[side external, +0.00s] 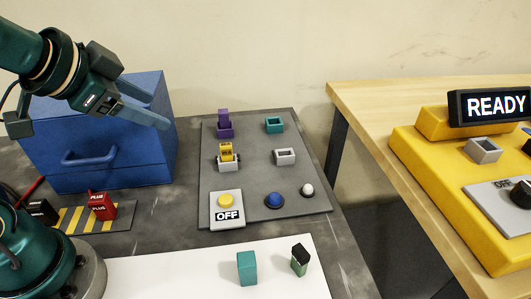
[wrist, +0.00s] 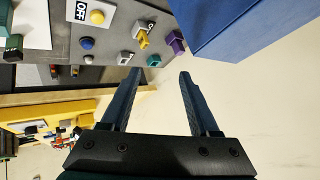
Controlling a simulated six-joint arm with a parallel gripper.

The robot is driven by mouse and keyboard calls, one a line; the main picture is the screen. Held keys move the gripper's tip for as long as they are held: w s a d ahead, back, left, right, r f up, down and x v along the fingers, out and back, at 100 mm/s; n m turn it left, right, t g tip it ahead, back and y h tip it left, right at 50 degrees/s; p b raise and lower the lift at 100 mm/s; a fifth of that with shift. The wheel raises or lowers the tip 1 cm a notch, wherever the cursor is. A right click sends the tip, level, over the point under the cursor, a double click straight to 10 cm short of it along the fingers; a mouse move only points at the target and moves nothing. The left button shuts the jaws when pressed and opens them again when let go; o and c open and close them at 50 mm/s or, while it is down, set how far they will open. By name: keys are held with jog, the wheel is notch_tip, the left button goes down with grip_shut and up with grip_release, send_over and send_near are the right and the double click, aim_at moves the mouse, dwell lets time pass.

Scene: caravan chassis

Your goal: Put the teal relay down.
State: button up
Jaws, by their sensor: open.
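The teal relay (side external: 246,268) stands upright on the white mat (side external: 160,274) at the front in the side view. My gripper (side external: 150,115) is high at the upper left, in front of the blue box and well away from the relay. In the wrist view my gripper (wrist: 160,75) has its two fingers spread apart with nothing between them. A teal socket (side external: 274,125) on the grey board looks empty; it also shows in the wrist view (wrist: 154,60).
The grey board (side external: 250,165) carries a purple block (side external: 224,116), a yellow block (side external: 226,151), a grey socket (side external: 285,157), an OFF button and knobs. A green-black block (side external: 300,260) stands right of the relay. The blue box (side external: 100,150) is at the left, a yellow console (side external: 430,160) at the right.

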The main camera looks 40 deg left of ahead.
jog(key=s+d+f+n+g+h, duration=0.1)
jog(key=s+d+f+n+g, duration=0.1)
jog(key=s, duration=0.5)
notch_tip(320, 180, down, 2)
jog(key=shift+s+d+f+n+g+h, duration=0.25)
jog(key=shift+s+n+g, duration=0.2)
jog(key=shift+n, duration=0.65)
jog(key=shift+w+r, duration=0.1)
